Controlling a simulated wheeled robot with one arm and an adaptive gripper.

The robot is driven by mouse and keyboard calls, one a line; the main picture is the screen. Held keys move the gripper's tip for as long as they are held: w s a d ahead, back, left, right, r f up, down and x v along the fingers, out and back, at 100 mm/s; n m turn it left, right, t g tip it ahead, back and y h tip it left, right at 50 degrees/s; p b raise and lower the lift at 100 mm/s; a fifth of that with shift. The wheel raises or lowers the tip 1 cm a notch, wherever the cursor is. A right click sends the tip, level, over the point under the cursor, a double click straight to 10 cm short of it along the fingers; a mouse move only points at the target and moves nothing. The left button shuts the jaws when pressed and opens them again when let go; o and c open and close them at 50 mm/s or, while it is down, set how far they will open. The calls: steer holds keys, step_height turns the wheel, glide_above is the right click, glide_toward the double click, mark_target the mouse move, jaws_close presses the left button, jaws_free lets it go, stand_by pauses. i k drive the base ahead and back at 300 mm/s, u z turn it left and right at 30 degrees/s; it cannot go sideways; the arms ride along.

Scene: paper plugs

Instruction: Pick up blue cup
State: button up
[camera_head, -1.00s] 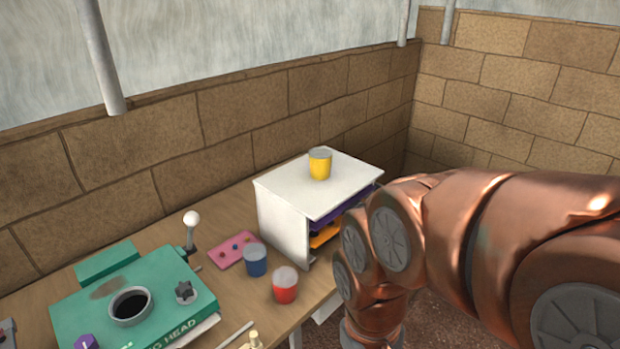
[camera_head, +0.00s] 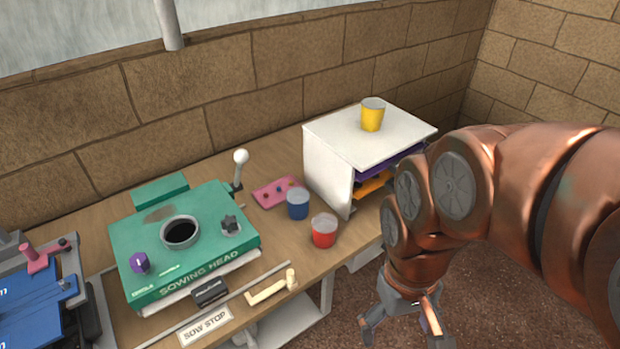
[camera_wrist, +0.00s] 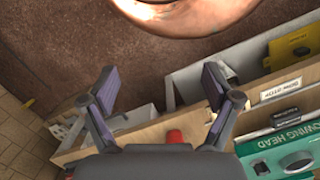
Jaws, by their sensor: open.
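The blue cup (camera_head: 298,204) stands upright on the wooden table in the head view, between a pink card and the red cup (camera_head: 323,230). A yellow cup (camera_head: 372,115) stands on top of the white shelf box. My gripper (camera_head: 402,330) hangs low at the right, off the table's front edge and apart from all cups. In the wrist view my gripper (camera_wrist: 165,95) shows two spread fingers with nothing between them. The blue cup cannot be made out in the wrist view; a bit of red (camera_wrist: 174,137) shows between the fingers.
The white shelf box (camera_head: 330,170) with coloured trays stands right of the cups. A green sowing head machine (camera_head: 185,240) takes up the left of the table (camera_head: 245,215), with a white-knobbed lever (camera_head: 240,157) behind it. The pink card (camera_head: 277,191) lies behind the blue cup.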

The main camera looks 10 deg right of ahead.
mark_target(297, 199)
steer(key=u, duration=2.75)
steer(key=k, duration=0.75)
steer(key=z, duration=0.2)
